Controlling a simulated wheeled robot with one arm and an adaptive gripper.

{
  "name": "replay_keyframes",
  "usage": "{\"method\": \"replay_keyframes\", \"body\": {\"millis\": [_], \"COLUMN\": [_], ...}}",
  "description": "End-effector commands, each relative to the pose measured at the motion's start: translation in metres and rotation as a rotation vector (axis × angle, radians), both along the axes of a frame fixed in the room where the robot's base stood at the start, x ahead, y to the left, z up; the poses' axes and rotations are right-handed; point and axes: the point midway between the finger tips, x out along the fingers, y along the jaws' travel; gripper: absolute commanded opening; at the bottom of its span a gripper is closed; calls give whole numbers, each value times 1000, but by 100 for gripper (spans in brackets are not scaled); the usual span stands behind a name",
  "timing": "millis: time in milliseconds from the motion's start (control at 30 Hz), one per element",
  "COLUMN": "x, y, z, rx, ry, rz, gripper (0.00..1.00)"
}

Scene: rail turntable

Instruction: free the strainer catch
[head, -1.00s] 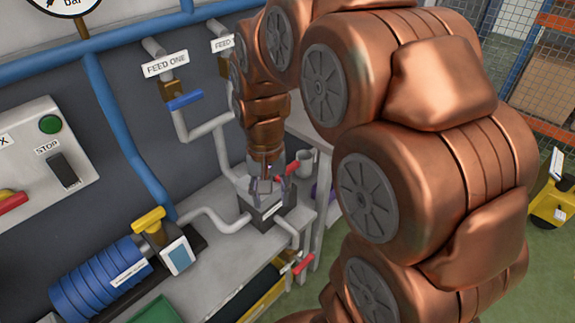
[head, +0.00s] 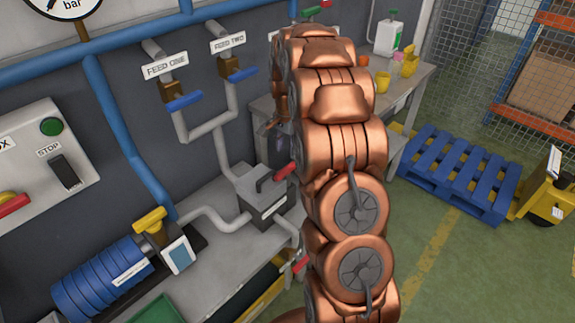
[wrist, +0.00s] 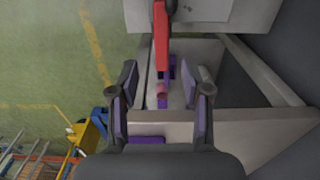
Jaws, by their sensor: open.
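The strainer is a grey box (head: 262,203) on the bench below the feed pipes, with a pale label on its front. A dark lever with a red grip (head: 284,172), seemingly its catch, lies across its top and sticks out to the right. In the wrist view a red handle (wrist: 161,32) reaches down from a grey body at the top, ahead of the fingers; I take it to be the same lever. My gripper (wrist: 164,92) is open and empty, apart from the handle. In the head view my arm hides most of the gripper.
Another red handle (head: 301,264) sits low at the bench front. Blue feed valve levers (head: 184,102) are on the wall above. A blue ribbed cylinder (head: 100,282) lies left on the bench. A blue pallet (head: 460,172) lies on the floor at right.

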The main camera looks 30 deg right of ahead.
Motion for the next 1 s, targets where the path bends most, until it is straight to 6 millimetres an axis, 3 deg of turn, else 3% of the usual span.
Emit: {"method": "replay_keyframes", "body": {"millis": [267, 700, 1000], "x": [4, 3, 4], "y": [-6, -6, -6], "z": [-11, -67, -82], "rx": [-2, -1, -2], "ry": [-2, -1, -5], "rz": [-24, -22, -22], "gripper": [48, 48, 48]}}
